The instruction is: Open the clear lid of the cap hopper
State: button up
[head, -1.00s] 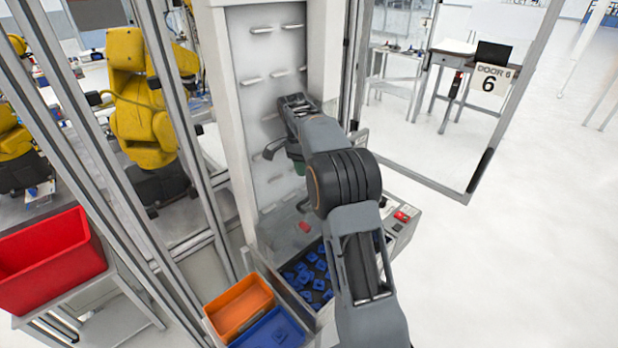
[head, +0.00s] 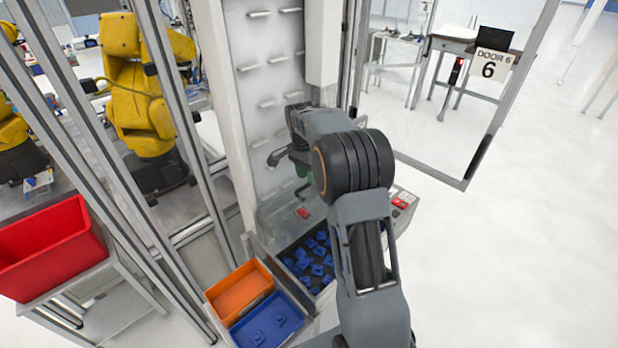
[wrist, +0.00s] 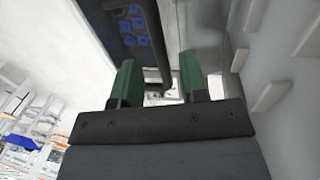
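The cap hopper (head: 289,275) is an open-topped dark bin holding several blue caps (head: 315,258), low in front of the white column. Its clear lid is hard to make out against the bin and pale wall, so I cannot tell its position. My gripper (head: 302,170) is above and behind the bin, close to the finned wall, partly hidden by my arm. In the wrist view its two green fingers (wrist: 158,82) stand apart. A dark bar (wrist: 149,45) shows between them, seemingly beyond or between the tips; contact is not clear. The blue caps also show there (wrist: 135,30).
An orange bin (head: 241,292) and a blue bin (head: 268,325) stand left of the hopper. A box with a red button (head: 400,203) is at its right. Frame posts (head: 190,120) stand left, with a red crate (head: 50,250) and yellow arms (head: 140,85) beyond. Floor is clear at right.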

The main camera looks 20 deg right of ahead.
jog(key=shift+s+f, duration=0.15)
jog(key=shift+f, duration=0.8)
grip_shut()
